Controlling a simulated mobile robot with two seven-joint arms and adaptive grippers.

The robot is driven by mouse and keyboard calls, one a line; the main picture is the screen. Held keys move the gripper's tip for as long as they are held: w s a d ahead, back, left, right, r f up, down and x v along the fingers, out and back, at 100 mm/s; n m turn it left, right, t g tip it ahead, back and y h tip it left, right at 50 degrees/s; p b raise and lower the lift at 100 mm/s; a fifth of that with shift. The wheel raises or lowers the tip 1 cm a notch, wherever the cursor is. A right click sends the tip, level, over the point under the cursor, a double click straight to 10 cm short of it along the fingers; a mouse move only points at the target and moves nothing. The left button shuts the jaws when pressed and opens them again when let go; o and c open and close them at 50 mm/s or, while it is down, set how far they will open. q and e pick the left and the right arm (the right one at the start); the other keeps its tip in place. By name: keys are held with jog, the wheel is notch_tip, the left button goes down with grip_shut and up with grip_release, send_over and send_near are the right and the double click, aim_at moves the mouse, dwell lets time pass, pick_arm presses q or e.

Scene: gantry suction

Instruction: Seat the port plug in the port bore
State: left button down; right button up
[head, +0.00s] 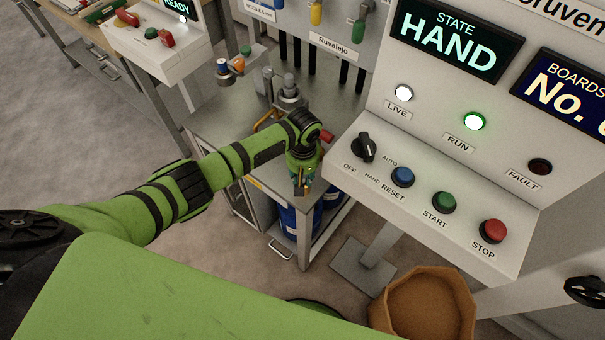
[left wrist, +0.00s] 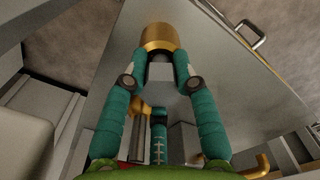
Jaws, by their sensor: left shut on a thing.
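My left gripper (head: 303,174) points down near the front right corner of the steel table (head: 225,118). It is shut on the port plug, whose brass body (left wrist: 160,38) sticks out beyond the fingertips of my left gripper (left wrist: 161,74) in the left wrist view. A grey square part shows between the fingertips. In the head view the plug (head: 299,190) is a small brass-coloured spot under the fingers. I cannot make out the port bore in either view. A grey metal fitting with cylinders (head: 288,90) stands on the table behind my wrist. My right gripper is not in view.
A control console (head: 435,205) with a knob and buttons stands close to the right of my wrist. Blue drums (head: 298,222) stand under the table. A brown bin (head: 424,305) is at the lower right. A panel with coloured handles (head: 315,12) is behind.

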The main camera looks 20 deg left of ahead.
pick_arm(q)
jog(key=c, duration=0.9)
grip_release()
jog(key=shift+f, duration=0.1)
notch_tip(320, 180, up, 12)
